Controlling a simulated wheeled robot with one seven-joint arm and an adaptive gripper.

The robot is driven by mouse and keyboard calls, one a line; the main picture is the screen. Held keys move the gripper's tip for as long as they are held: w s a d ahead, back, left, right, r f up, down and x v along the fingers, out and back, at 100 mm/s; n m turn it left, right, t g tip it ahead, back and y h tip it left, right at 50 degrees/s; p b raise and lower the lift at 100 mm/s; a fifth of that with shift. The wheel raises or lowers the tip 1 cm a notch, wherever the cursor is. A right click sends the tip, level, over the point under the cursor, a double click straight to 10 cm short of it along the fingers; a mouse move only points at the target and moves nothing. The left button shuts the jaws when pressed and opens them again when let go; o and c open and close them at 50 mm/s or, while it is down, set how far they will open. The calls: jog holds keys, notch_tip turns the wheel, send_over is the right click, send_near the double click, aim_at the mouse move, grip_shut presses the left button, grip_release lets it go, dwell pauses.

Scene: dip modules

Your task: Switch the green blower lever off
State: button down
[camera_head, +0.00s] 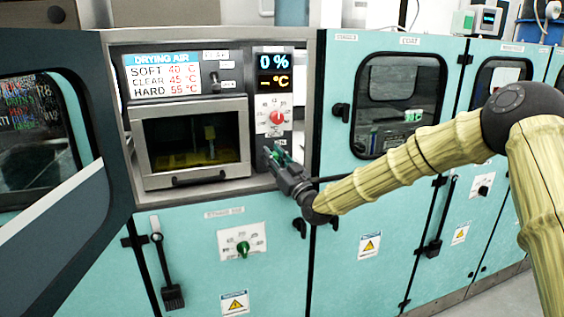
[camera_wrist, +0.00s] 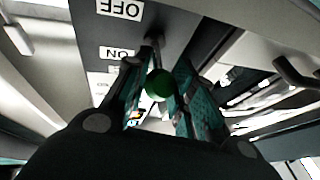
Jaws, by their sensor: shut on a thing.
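The green blower lever (camera_wrist: 160,85) is a round green ball on a short metal stem. In the wrist view it lies between the two fingers of my gripper (camera_wrist: 160,92), which are shut on it. An "ON" label (camera_wrist: 117,53) and an "OFF" label (camera_wrist: 120,10) are upside down beside the stem, and the stem's base is nearer the "ON" label. In the head view my gripper (camera_head: 273,155) is at the panel right of the oven window, below the red knob (camera_head: 277,118). The lever is mostly hidden by the fingers there.
The small window door (camera_head: 190,189) is left of my gripper. A display (camera_head: 273,72) is above the red knob. A green dial knob (camera_head: 243,248) is on the lower teal panel. A teal cabinet door (camera_head: 345,75) with a dark handle stands close on the right.

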jog(key=shift+r, duration=0.1)
jog(key=c, duration=1.1)
grip_release()
jog(key=shift+c, duration=0.2)
jog(key=v, duration=1.2)
